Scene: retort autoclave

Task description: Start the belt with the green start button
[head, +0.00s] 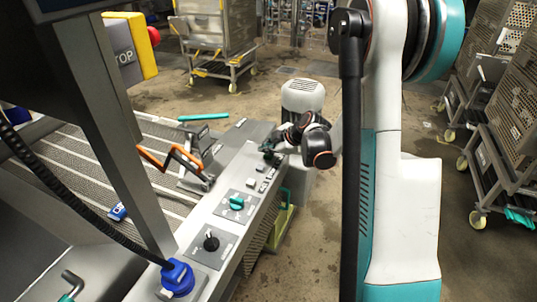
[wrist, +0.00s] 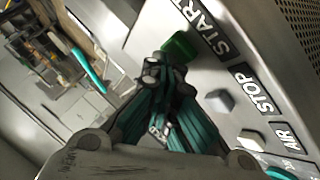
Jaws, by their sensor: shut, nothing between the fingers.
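The green start button (wrist: 179,46) sits on the grey control panel (wrist: 205,75) beside the START label (wrist: 204,22) in the wrist view. My gripper (wrist: 163,80) is shut and empty, its dark fingertips just short of the green button in the picture. I cannot tell whether a fingertip touches it. In the head view my gripper (head: 270,150) is over the far end of the long console (head: 222,200) and hides the start button there.
A grey stop button (wrist: 219,101) lies close by, next to the STOP label (wrist: 252,88). Nearer on the console are a green knob (head: 237,203) and a black knob (head: 211,242).

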